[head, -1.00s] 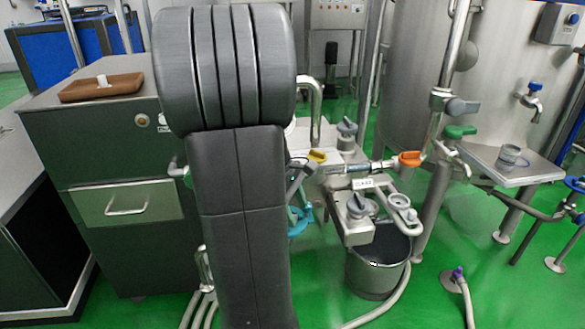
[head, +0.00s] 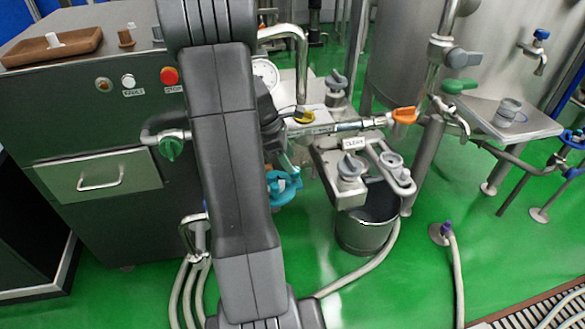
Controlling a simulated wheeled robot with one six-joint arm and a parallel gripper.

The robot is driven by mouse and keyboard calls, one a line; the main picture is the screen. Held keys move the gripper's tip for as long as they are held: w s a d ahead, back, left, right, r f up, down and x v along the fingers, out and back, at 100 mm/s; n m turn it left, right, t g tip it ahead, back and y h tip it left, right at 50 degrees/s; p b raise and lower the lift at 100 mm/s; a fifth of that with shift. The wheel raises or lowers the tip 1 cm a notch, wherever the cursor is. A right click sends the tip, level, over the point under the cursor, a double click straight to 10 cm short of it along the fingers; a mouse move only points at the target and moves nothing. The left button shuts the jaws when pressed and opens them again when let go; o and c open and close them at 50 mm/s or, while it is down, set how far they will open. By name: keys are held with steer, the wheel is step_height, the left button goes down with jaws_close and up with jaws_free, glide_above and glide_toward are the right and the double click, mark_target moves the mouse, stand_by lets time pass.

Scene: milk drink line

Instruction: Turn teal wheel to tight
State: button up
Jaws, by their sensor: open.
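The teal wheel (head: 284,188) is low on the pipework, just right of my arm in the head view. Its left side is partly covered by my arm. My gripper (head: 288,164) shows only in part beyond the forearm, close above the wheel, with its jaws apart. I cannot tell whether it touches the wheel. No mark of how tight the wheel is can be read.
A green valve (head: 171,149) is left of my arm. An orange handle (head: 404,115), a yellow knob (head: 304,116) and grey knobs (head: 350,166) crowd the pipework at right. A steel bucket (head: 366,220) stands below. Hoses cross the green floor.

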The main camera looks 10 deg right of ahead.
steer(key=shift+x, duration=1.85)
steer(key=c, duration=1)
